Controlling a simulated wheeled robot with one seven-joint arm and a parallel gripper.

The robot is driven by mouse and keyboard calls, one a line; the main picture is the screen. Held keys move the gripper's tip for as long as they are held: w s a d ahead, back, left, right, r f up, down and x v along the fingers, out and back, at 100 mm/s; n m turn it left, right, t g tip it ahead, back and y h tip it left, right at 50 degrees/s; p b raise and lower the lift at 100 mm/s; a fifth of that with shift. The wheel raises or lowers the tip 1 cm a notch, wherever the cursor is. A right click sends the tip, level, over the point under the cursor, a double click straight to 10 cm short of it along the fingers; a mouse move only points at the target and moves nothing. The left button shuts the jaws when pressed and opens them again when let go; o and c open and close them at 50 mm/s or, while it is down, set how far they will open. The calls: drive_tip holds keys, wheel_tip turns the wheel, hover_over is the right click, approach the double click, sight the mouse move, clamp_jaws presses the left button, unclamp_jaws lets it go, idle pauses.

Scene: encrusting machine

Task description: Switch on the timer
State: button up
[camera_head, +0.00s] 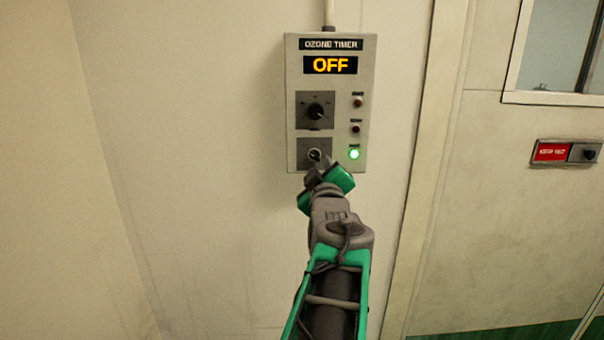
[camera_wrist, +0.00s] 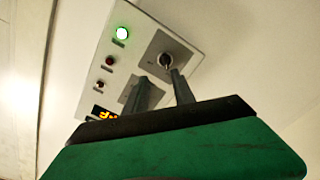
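The ozone timer (camera_head: 330,90) is a grey wall box in the head view, and its display (camera_head: 330,65) reads OFF in orange. It has an upper black dial (camera_head: 316,111) and a lower switch (camera_head: 315,154) on a grey plate. In the wrist view the lower switch (camera_wrist: 165,61) is just beyond my gripper (camera_wrist: 159,78). The two fingers look apart, with nothing between them; contact with the switch cannot be told. My gripper (camera_head: 317,168) covers the box's lower edge in the head view. In the wrist view the left finger partly hides the upper dial's plate.
A conduit (camera_head: 329,14) enters the box's top. A door with a window (camera_head: 560,45) and a red-labelled latch (camera_head: 566,152) is at right. The wall left of the box is bare.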

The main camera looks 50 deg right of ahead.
sight(315, 157)
drive_tip(key=x, duration=0.5)
drive_tip(key=f+p+x, duration=0.1)
drive_tip(key=x, duration=0.2)
drive_tip(key=shift+w+a, duration=0.15)
drive_tip(key=shift+w, duration=0.25)
drive_tip(key=shift+c, duration=0.3)
clamp_jaws()
